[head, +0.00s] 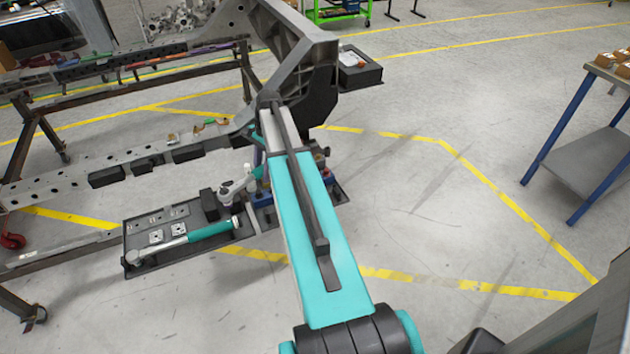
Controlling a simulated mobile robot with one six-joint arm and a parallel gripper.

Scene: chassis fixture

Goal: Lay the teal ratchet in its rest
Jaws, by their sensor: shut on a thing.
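The teal ratchet (208,232) has a teal handle at the right and a silver shaft running left to a head near the tray's front left corner. It lies level along the front of a dark tray (192,252). My gripper (211,220), small and dark below the white wrist, comes down at the handle and is shut on it. Whether the ratchet touches the tray or hangs just above it, I cannot tell. Its rest is not clearly distinguishable; the ratchet and gripper cover part of that side.
Small pale fittings (156,237) sit in the tray behind the ratchet. A grey perforated chassis rail (125,165) runs behind the tray. A black box (360,69) stands farther back. A blue-legged table (590,160) is at the right; open floor lies between.

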